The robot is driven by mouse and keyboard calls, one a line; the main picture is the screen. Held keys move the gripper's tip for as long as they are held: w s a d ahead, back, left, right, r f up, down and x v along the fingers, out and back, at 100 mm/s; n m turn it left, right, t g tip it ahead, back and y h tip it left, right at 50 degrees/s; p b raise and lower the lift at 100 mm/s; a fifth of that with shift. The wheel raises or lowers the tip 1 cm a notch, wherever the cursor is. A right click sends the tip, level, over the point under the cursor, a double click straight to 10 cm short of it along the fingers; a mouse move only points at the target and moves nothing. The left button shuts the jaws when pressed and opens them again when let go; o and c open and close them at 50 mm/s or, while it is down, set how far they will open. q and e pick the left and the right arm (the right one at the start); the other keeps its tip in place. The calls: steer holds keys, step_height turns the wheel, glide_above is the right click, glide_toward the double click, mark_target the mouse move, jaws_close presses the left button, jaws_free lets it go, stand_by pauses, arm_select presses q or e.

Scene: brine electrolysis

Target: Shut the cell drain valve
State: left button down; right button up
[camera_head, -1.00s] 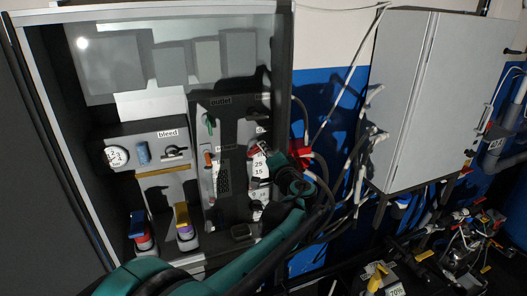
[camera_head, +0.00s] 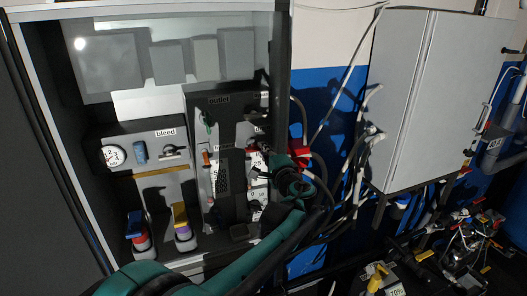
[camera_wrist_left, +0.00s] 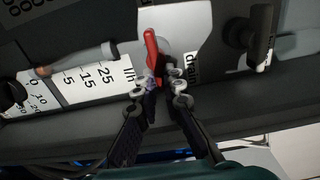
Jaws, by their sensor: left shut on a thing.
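The drain valve's red lever (camera_wrist_left: 151,48) stands out from the pale panel, next to a label reading "drain" (camera_wrist_left: 191,67) in the left wrist view. My left gripper (camera_wrist_left: 158,84) is shut on the lever's lower end; its fingertips hide part of it. In the head view my left gripper (camera_head: 262,173) is at the right side of the cabinet's inner panel, and the lever cannot be made out there. My right gripper does not show.
A flow scale (camera_wrist_left: 92,78) and a dark knob (camera_wrist_left: 252,35) flank the lever. The cabinet also holds a gauge (camera_head: 113,156), a blue knob (camera_head: 141,151) and a green outlet lever (camera_head: 207,118). Loose hoses (camera_head: 357,140) hang to the right of the cabinet.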

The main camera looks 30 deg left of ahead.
arm_select(q)
steer(key=c, duration=1.6)
jaws_free()
steer(key=shift+d, duration=0.1)
steer(key=shift+c, duration=0.2)
steer(key=v, duration=1.2)
steer(key=shift+f, duration=0.1)
